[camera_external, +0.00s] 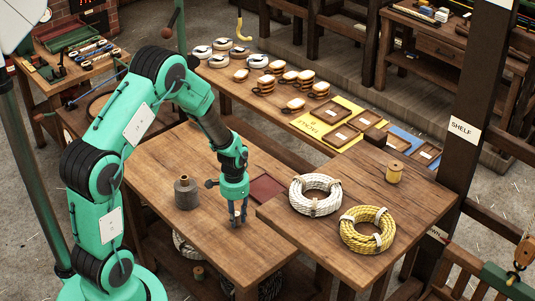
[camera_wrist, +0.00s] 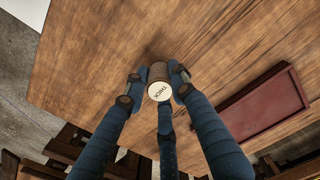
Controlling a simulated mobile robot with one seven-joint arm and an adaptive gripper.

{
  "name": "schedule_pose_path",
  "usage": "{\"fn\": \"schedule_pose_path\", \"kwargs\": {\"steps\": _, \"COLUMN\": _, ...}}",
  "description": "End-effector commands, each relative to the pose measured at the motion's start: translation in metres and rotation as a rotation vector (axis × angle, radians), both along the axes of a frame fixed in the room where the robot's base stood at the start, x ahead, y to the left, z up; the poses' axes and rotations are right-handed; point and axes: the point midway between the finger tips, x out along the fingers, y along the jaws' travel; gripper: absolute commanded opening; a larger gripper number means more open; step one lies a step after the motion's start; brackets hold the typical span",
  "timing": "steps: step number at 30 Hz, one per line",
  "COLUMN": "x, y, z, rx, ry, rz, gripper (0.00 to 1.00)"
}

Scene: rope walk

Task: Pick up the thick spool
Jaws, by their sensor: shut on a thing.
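The thick spool (camera_wrist: 160,91) shows in the wrist view as a small brown spool with a pale round end lettered THICK. My gripper (camera_wrist: 158,87) is shut on it, with blue-grey fingers around its sides. In the external view my gripper (camera_external: 238,214) points down over the front part of the wooden table (camera_external: 175,150). The spool is mostly hidden by the fingers there, and I cannot tell whether it touches the tabletop.
A dark red tray (camera_external: 267,188) lies beside my gripper. A grey spool-like thing (camera_external: 186,192) stands to the left. Bare wood surrounds the gripper.

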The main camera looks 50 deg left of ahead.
Motion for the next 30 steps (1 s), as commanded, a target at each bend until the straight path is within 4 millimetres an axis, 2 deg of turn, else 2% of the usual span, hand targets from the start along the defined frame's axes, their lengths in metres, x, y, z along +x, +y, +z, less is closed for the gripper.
{"fn": "schedule_pose_path", "kwargs": {"steps": 5, "x": -0.002, "y": 0.000, "z": 0.026, "rx": 0.000, "ry": -0.001, "rz": 0.000, "gripper": 0.00}}
{"fn": "schedule_pose_path", "kwargs": {"steps": 21, "x": -0.113, "y": -0.027, "z": 0.034, "rx": 0.000, "ry": 0.000, "rz": 0.000, "gripper": 0.00}}
{"fn": "schedule_pose_path", "kwargs": {"steps": 27, "x": -0.141, "y": -0.033, "z": 0.035, "rx": 0.000, "ry": 0.000, "rz": 0.000, "gripper": 0.00}}
{"fn": "schedule_pose_path", "kwargs": {"steps": 30, "x": -0.149, "y": -0.035, "z": 0.036, "rx": 0.001, "ry": -0.001, "rz": 0.000, "gripper": 0.00}}
